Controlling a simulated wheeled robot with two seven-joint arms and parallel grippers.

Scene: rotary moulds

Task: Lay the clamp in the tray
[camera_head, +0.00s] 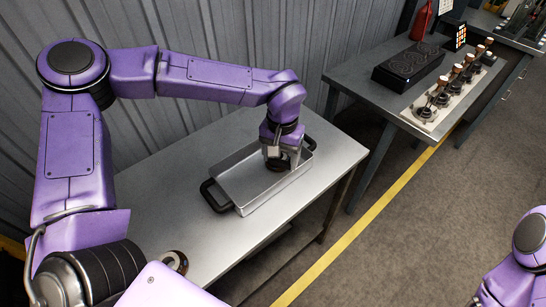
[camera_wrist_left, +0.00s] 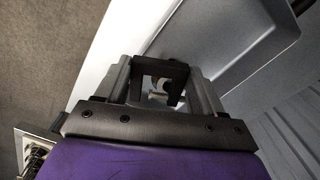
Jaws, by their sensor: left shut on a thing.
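The metal tray (camera_head: 232,188) with black handles sits on the near grey table. My left gripper (camera_head: 279,157) points down inside the far right part of the tray. It is shut on the clamp (camera_head: 277,165), of which only a dark lower part shows just above or on the tray floor; I cannot tell whether it touches. In the left wrist view, the left gripper (camera_wrist_left: 160,85) has its dark fingertips around a small metallic part of the clamp (camera_wrist_left: 158,96). The tray (camera_wrist_left: 235,45) fills the upper right there. My right gripper is not in view.
A second table (camera_head: 355,82) at the upper right bears a black block (camera_head: 408,66), a rack of several wooden-topped pieces (camera_head: 437,103) and a red bottle (camera_head: 421,20). A round dark part (camera_head: 174,262) lies at the near table's front. A corrugated wall (camera_head: 200,30) stands behind.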

